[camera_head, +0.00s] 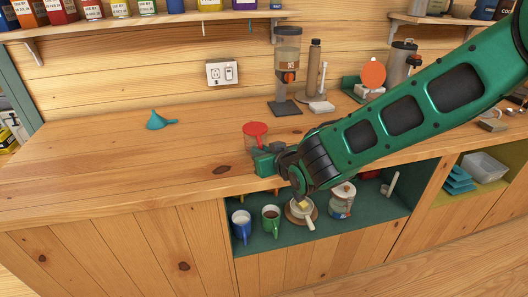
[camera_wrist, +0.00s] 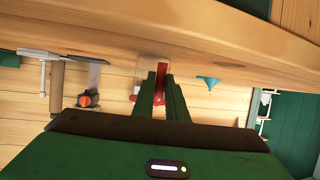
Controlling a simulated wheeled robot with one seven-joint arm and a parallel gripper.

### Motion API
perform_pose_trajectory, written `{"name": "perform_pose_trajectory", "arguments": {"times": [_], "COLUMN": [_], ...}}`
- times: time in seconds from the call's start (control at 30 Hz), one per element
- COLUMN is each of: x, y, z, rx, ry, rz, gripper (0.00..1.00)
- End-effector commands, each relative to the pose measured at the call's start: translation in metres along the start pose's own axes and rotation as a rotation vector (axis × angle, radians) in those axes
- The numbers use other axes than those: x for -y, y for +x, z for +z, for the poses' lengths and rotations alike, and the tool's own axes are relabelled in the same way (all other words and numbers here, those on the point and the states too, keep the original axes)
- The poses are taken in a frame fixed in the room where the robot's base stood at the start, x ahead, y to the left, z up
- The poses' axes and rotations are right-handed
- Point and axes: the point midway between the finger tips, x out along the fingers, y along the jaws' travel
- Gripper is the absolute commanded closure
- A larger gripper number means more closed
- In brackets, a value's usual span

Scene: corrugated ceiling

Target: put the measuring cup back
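A clear container with a red top, which looks like the measuring cup (camera_head: 255,129), is at the counter's front part in the head view. In the wrist view the clear cup (camera_wrist: 153,66) appears just beyond my fingertips, with an upright red strip like a handle between the fingers. My gripper (camera_head: 265,160) is at the cup's near side, low over the counter edge; its fingers (camera_wrist: 161,85) reach to the red strip on both sides. I cannot tell whether they press on it. The cup's lower part is partly hidden by my gripper.
A teal funnel (camera_head: 158,121) lies on the counter (camera_head: 90,165) to the left. A grinder (camera_head: 286,68) stands behind. The open shelf below holds a blue mug (camera_head: 241,224), a green mug (camera_head: 270,220) and a jar (camera_head: 341,202). The counter's left half is mostly clear.

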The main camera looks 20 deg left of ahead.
Motion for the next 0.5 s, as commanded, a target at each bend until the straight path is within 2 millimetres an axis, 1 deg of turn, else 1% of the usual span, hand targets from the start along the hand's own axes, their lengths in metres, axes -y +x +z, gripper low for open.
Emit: {"name": "perform_pose_trajectory", "arguments": {"times": [0.03,0.07,0.37,0.5], "x": [0.0,-0.0001,-0.0005,-0.0007], "y": [-0.0001,-0.0001,-0.0005,-0.0088], "z": [0.0,0.0,-0.0011,-0.0024], "rx": [0.0,0.0,0.0,-0.001], "ry": [0.0,0.0,0.0,-0.001], "rz": [0.0,0.0,0.001,0.001], "gripper": [0.75,0.71,0.71,0.71]}}
